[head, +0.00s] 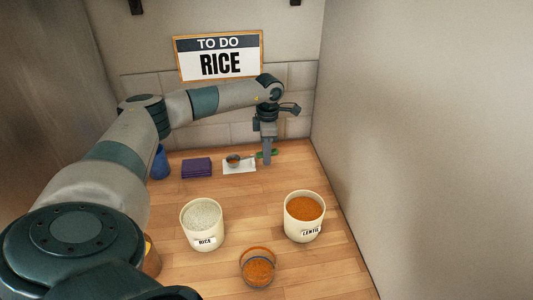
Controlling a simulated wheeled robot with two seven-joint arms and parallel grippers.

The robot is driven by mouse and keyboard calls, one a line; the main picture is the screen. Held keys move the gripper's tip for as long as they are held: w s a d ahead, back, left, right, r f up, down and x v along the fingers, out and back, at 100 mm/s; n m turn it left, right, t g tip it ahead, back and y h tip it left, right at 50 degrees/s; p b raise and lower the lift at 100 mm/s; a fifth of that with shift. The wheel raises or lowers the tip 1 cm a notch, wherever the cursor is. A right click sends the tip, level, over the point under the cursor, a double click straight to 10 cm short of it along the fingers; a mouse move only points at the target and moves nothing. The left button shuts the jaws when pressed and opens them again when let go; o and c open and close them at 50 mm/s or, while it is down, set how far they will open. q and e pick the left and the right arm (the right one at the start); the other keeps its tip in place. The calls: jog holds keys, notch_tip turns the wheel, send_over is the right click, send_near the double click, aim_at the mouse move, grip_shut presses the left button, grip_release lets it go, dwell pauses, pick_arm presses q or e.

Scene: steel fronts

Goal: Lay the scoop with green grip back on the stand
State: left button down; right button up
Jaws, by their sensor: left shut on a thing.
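My left gripper (267,158) is at the back right of the counter, pointing down and shut on the scoop's green grip (273,153). The scoop's small bowl (233,160) reaches left over the white stand (240,168). I cannot tell whether the scoop touches the stand or is just above it. My right gripper is not in view.
A rice canister (203,226) and a lentil canister (304,218) stand mid-counter, with a clear bowl of lentils (258,268) in front. A folded purple cloth (197,168) and a blue cup (160,163) are left of the stand. Walls close the back and right.

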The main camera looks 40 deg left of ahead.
pick_arm(q)
jog(key=shift+f, duration=0.1)
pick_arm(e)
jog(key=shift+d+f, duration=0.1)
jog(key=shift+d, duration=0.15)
pick_arm(q)
jog(key=shift+f, duration=0.3)
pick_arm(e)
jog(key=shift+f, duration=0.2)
pick_arm(q)
jog(key=c, duration=1.5)
grip_release()
jog(key=shift+r, duration=0.15)
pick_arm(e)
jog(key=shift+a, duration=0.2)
pick_arm(q)
jog(key=shift+r+b, duration=0.45)
jog(key=shift+r, duration=0.05)
notch_tip(320, 180, up, 16)
jog(key=b, duration=0.4)
jog(key=shift+w+d+r, duration=0.1)
jog(key=shift+w, duration=0.05)
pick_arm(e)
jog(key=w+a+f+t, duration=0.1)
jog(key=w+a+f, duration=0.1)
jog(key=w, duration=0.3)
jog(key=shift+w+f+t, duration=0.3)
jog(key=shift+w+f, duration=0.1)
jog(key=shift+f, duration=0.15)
